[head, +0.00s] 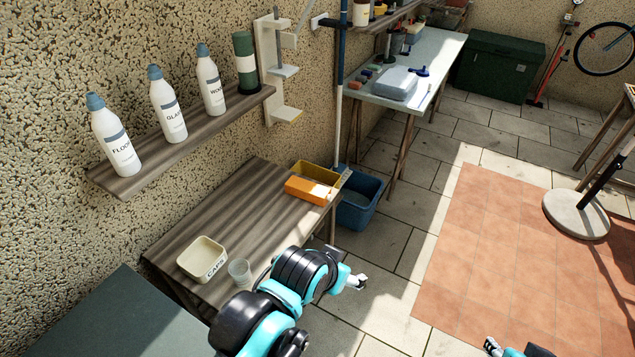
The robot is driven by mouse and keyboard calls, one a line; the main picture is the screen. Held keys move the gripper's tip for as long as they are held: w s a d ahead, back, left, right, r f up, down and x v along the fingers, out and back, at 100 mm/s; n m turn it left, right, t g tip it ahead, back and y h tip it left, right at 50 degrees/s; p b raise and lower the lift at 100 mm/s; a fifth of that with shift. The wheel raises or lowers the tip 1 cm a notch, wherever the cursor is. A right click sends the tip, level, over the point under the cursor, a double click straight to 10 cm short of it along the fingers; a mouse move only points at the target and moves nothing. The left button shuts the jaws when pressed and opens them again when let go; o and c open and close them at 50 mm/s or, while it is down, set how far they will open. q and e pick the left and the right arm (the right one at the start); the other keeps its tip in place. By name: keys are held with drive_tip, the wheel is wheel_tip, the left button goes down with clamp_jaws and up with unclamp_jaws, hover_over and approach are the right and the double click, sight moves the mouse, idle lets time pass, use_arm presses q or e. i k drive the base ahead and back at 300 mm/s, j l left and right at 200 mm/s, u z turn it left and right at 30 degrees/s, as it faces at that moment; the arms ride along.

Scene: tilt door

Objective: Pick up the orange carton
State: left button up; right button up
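The orange carton (308,190) lies on its side at the far right end of the low wooden table (215,217). It is right in front of a yellow bin (318,172); I cannot tell whether they touch. My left gripper (357,283) is out over the floor to the right of the table, nearer to me than the carton and well apart from it. Its fingers are too small to tell open from shut. My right gripper (491,346) shows only partly at the bottom edge, over the floor, far from the carton.
A cream tray labelled CAPS (203,258) and a clear cup (239,271) stand on the table's near part. A shelf (180,148) with several bottles hangs above. A blue bin (357,200) stands on the floor beyond the table's right end. The table's middle is clear.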

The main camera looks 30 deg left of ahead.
sight(315, 193)
drive_tip(key=u, duration=1.2)
